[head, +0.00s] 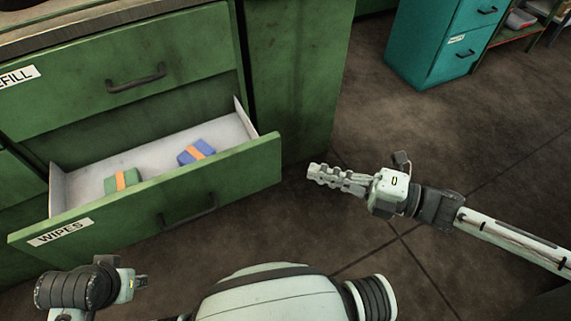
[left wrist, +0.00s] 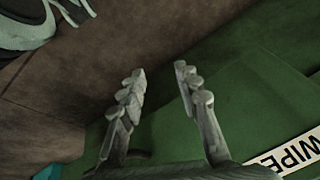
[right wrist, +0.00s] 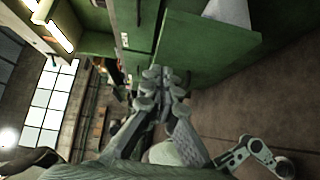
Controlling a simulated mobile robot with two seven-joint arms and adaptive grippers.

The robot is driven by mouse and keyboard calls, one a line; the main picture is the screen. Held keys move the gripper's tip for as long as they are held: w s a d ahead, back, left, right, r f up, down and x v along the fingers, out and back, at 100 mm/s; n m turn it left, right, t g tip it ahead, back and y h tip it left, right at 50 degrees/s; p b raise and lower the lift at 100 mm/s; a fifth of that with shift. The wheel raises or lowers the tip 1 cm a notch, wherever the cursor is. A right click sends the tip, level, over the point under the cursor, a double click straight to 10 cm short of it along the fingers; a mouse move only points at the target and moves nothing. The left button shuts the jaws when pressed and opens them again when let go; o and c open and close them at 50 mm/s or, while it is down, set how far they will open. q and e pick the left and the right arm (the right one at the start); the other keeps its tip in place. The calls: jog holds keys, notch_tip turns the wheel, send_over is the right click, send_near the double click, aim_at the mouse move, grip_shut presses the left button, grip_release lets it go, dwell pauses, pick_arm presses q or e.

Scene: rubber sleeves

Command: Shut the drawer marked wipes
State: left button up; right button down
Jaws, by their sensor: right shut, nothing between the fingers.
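The green drawer marked wipes (head: 130,210) stands pulled out from the cabinet. Its label (head: 60,232) is at the left end of its front, and a dark bar handle (head: 188,211) is near the middle. The label also shows in the left wrist view (left wrist: 288,156). My left gripper (head: 141,282) is in front of the drawer's left half, mostly hidden in the head view. The left wrist view shows its fingers (left wrist: 160,78) apart and empty near the green front. My right gripper (head: 318,174) is shut and empty, to the right of the drawer, apart from it.
A green pack (head: 122,182) and a blue pack (head: 196,152), each with an orange band, lie in the drawer. A shut drawer (head: 120,60) with a partly visible label is above. A teal cabinet (head: 440,40) stands at the back right. The floor on the right is clear.

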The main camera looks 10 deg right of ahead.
jog(key=s, duration=0.2)
send_near(248, 149)
jog(key=a, duration=0.4)
jog(key=shift+w+a+f+n+y+p, duration=0.1)
jog(key=shift+w+a+n+y+p, duration=0.1)
jog(key=shift+w, duration=0.4)
jog(key=shift+w+a+f+n+y+p, duration=0.1)
jog(key=shift+w+a+p, duration=0.1)
jog(key=shift+w, duration=0.4)
jog(key=shift+w+a, duration=0.1)
jog(key=shift+w, duration=0.25)
pick_arm(q)
jog(key=shift+w+d+f, duration=0.15)
jog(key=shift+w+f, duration=0.1)
jog(key=shift+f, duration=0.55)
pick_arm(e)
jog(key=shift+w, duration=0.1)
